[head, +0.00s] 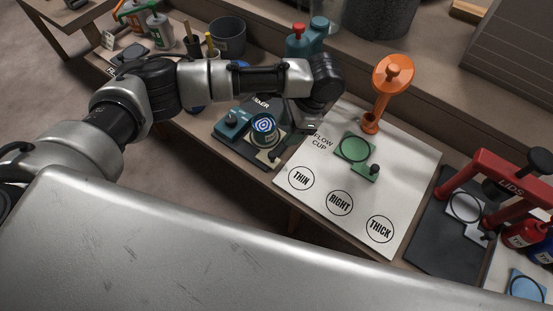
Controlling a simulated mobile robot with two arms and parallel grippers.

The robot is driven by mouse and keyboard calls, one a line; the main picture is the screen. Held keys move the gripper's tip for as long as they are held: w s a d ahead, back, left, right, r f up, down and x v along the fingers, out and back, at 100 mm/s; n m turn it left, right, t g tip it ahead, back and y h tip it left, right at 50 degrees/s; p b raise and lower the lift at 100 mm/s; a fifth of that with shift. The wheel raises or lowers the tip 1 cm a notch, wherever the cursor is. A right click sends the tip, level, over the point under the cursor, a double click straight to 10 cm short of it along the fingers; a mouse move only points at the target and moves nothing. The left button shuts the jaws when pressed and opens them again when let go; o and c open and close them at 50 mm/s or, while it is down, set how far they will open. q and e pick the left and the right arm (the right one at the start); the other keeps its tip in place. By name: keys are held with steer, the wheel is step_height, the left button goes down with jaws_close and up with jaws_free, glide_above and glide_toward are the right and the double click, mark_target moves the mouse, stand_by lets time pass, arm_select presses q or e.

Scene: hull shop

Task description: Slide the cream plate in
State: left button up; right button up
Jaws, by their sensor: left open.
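The cream plate (267,157) shows as a small pale patch at the teal device (232,121) on a dark mat left of centre. A round piece with a blue and white ring pattern (264,125) sits above it on the device. My left gripper (277,152) reaches down from the wrist to the plate's right side, with its dark fingertips close to the plate. It is open; I cannot tell whether it touches the plate. Part of the plate is hidden by the device and the gripper. My right gripper is not in view.
A white board (400,160) bears a green plate (355,149) and an orange stand (392,75). A red frame (486,165) stands over a pale plate on a dark mat at right. A teal container (305,43) and grey pot (228,36) stand behind.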

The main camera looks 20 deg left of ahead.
mark_target(272, 154)
arm_select(q)
steer(key=shift+m, duration=0.4)
steer(key=b+x, duration=0.1)
steer(key=x, duration=0.9)
steer(key=shift+s+a+f, duration=0.1)
steer(key=shift+a+f, duration=0.05)
steer(key=shift+f, duration=0.2)
jaws_close()
